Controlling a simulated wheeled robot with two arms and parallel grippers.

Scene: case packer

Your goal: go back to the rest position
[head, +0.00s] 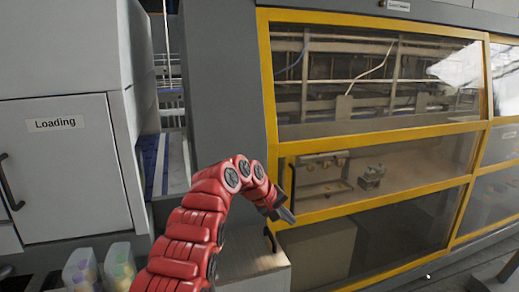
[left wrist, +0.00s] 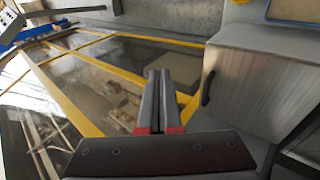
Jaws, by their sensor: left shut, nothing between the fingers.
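My left gripper (head: 287,212) is at the end of my red left arm, in front of the yellow-framed machine window in the head view. It is shut and empty. In the left wrist view its two dark fingers (left wrist: 159,100) lie together, with red parts at their base and nothing between them. Whether the fingers touch the yellow frame (head: 375,198) cannot be told. My right gripper is not in view.
A grey cabinet marked "Loading" (head: 62,150) stands at the left, with a dark handle. Clear containers with coloured contents (head: 118,262) sit at the lower left. A grey box-like surface (head: 252,262) is below my left gripper. Floor shows at the lower right.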

